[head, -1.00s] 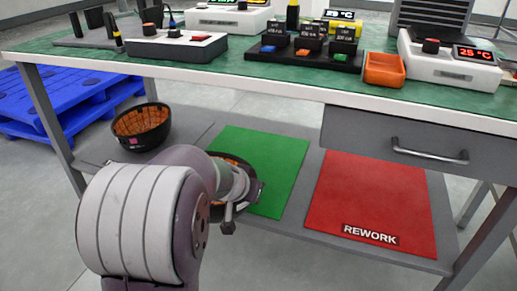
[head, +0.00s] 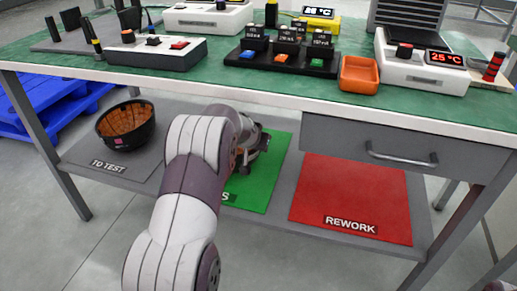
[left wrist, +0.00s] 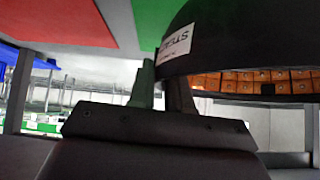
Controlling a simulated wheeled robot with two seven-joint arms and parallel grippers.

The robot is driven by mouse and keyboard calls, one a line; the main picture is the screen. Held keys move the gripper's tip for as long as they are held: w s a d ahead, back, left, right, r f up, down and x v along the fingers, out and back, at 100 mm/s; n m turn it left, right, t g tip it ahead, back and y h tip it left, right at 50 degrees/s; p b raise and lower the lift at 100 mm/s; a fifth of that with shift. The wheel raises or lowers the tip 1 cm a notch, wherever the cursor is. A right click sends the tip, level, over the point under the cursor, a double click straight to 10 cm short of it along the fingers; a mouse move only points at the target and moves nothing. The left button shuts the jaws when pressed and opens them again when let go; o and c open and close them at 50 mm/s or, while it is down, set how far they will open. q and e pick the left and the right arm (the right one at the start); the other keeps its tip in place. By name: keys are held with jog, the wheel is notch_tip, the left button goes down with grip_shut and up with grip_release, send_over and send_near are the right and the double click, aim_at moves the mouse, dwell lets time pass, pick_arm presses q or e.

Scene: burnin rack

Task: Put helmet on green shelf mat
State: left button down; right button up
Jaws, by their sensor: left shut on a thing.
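My left gripper (head: 255,150) is over the green shelf mat (head: 265,180) on the lower shelf. In the left wrist view its fingers (left wrist: 160,88) are shut on the rim of a black helmet (left wrist: 225,45) with orange padding inside and a white label. In the head view my arm hides nearly all of this helmet, and I cannot tell whether it touches the mat. A second black helmet (head: 126,125) with orange padding lies open side up on the grey "TO TEST" area at the left. My right gripper is not in view.
The red "REWORK" mat (head: 352,198) is bare, right of the green mat. A drawer with a handle (head: 402,155) hangs above it. The tabletop edge (head: 200,84) overhangs the shelf. An orange tray (head: 359,75) and several instruments stand on the table.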

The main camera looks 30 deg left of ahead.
aim_at(258, 152)
pick_arm(q)
jog(key=shift+w+a+f, duration=0.1)
jog(key=shift+w, duration=0.3)
notch_tip(258, 152, down, 4)
jog(key=b, duration=0.3)
jog(key=shift+r, duration=0.4)
jog(key=shift+f, duration=0.2)
jog(key=c, duration=1.1)
grip_release()
jog(key=shift+s, duration=0.1)
jog(key=shift+o, duration=0.2)
